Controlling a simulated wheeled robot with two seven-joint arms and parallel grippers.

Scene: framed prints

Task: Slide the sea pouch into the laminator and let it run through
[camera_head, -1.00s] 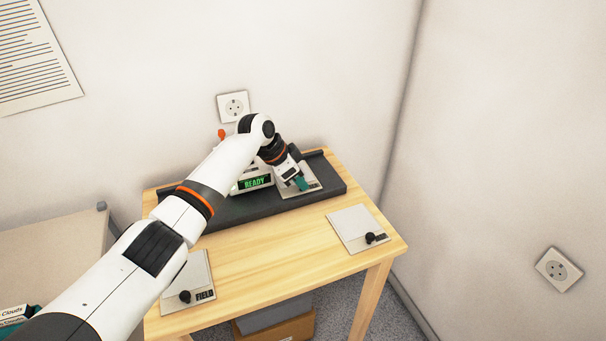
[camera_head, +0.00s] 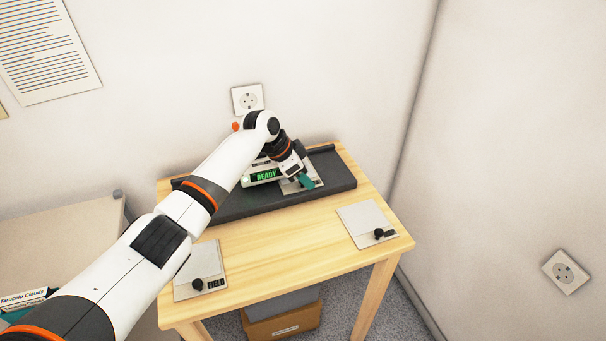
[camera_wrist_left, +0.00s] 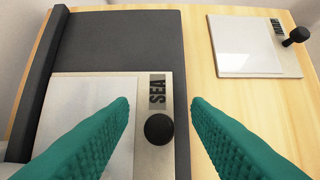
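The sea pouch (camera_wrist_left: 95,105) is a pale sheet in a beige carrier with a SEA label and a round black knob. It lies on the dark laminator bed, and in the head view (camera_head: 290,187) my left gripper partly covers it. My left gripper (camera_head: 306,181) is above the pouch's knob end. Its green fingers (camera_wrist_left: 160,102) are open, one on each side of the knob, with gaps to it. The laminator (camera_head: 266,176) shows a green READY display; my arm hides much of its body, so I cannot tell whether the pouch's edge is in it. My right gripper is out of view.
A FIELD pouch (camera_head: 199,263) lies at the table's front left. Another knobbed pouch (camera_head: 366,219) lies at the right. Bare wood lies between them. A wall socket (camera_head: 248,98) is behind the laminator. A cardboard box (camera_head: 284,322) sits under the table.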

